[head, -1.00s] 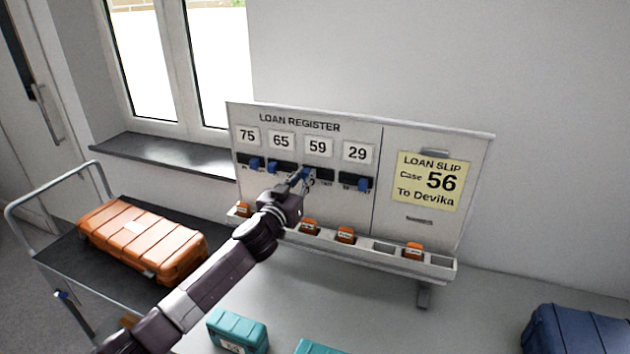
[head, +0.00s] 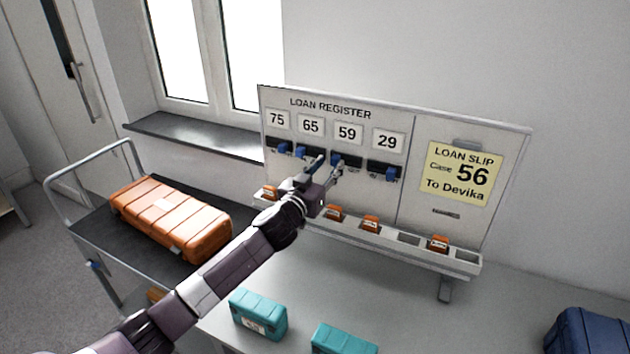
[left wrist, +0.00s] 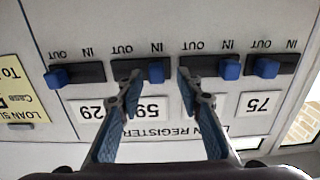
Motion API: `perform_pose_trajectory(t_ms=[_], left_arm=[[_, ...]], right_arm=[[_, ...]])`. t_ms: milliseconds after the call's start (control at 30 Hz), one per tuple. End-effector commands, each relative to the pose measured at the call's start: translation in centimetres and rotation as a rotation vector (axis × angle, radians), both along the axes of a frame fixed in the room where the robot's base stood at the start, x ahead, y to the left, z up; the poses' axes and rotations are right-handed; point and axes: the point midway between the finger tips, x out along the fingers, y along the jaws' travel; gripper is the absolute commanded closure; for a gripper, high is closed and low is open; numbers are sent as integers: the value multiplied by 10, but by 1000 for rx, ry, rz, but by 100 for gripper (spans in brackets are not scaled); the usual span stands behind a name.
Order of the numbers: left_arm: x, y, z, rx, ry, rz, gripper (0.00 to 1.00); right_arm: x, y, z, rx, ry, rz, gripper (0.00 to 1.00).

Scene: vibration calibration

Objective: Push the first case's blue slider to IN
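The loan register board (head: 407,130) carries plates 75, 65, 59 and 29, each with a blue slider on a dark track. In the left wrist view, which is upside down, the sliders of 59 (left wrist: 155,70) and 65 (left wrist: 229,71) sit at IN. Those of 75 (left wrist: 267,67) and 29 (left wrist: 57,77) sit at OUT. My left gripper (head: 328,164) is open and empty in front of the board. Its fingertips (left wrist: 157,84) lie either side of the 59 slider in that view; contact cannot be told. My right gripper is not in view.
A yellow loan slip (head: 460,174) reads Case 56, To Devika. Orange tags sit in the tray (head: 459,266) below the board. Teal cases (head: 258,314) and a blue case (head: 588,332) stand on the table. An orange case (head: 170,216) lies on a trolley at left.

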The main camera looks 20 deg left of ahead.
Motion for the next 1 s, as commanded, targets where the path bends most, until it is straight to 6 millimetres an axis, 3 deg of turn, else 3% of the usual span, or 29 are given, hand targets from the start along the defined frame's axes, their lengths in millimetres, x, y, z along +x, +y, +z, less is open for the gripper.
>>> perform_pose_trajectory(t_ms=[300, 500, 700, 1000], left_arm=[[-57, 3, -1, 1, 2, 0, 67], [-85, 4, -1, 0, 2, 1, 67], [-97, 5, 0, 1, 1, 2, 67], [-99, 5, 0, 1, 1, 2, 67]], right_arm=[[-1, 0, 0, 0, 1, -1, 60], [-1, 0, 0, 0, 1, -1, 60], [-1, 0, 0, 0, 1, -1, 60], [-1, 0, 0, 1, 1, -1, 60]])
